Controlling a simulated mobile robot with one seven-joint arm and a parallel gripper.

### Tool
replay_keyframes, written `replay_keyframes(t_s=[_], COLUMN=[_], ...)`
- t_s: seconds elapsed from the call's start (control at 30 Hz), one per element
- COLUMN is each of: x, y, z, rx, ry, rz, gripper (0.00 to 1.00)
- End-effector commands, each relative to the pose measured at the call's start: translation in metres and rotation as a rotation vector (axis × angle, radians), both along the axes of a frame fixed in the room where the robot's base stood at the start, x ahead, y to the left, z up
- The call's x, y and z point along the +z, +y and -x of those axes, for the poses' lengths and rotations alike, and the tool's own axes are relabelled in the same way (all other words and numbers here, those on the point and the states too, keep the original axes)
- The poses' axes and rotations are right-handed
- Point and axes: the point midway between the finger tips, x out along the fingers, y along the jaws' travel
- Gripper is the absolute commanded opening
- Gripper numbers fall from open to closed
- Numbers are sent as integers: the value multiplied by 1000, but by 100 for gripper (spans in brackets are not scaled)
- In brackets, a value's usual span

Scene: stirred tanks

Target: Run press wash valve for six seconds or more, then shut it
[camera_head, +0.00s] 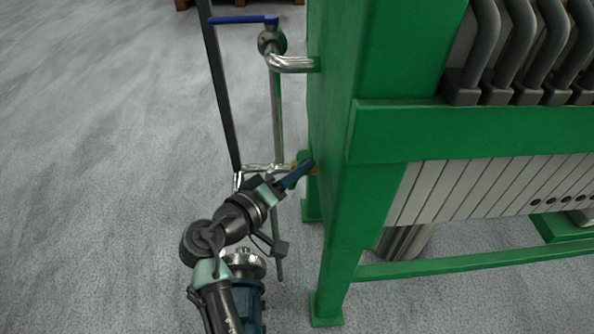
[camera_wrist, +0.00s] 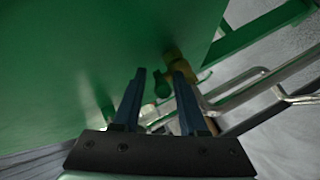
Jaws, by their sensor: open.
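My gripper (camera_head: 306,167) reaches up and right to the side of the green press frame (camera_head: 340,215). In the wrist view my gripper (camera_wrist: 160,73) is open, with two dark blue fingers. A small brass valve with a green handle (camera_wrist: 162,84) shows between and just beyond the fingertips; I cannot tell whether they touch it. Its brass body (camera_wrist: 175,62) is partly behind the right finger. In the head view the gripper mostly hides this valve. A second valve, with a long blue lever (camera_head: 243,19), sits higher on a bent pipe. No label shows which is the wash valve.
A thin steel pipe (camera_head: 277,110) runs down beside the frame, and a dark post (camera_head: 222,95) stands left of it. Pipes (camera_wrist: 265,88) also cross the right of the wrist view. A blue pump or motor (camera_head: 250,298) stands low near my arm. The floor at left is clear.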

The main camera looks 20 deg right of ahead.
Motion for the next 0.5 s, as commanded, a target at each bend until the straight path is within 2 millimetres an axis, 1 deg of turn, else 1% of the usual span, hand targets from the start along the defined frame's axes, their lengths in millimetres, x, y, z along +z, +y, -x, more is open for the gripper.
replay_keyframes(t_s=[0.03,0.33,0.5], x=[-2,-1,1], y=[2,1,-3], z=[-1,0,3], rx=[6,22,100], ry=[3,5,9], rz=[-3,-3,-3], gripper=[50,50,50])
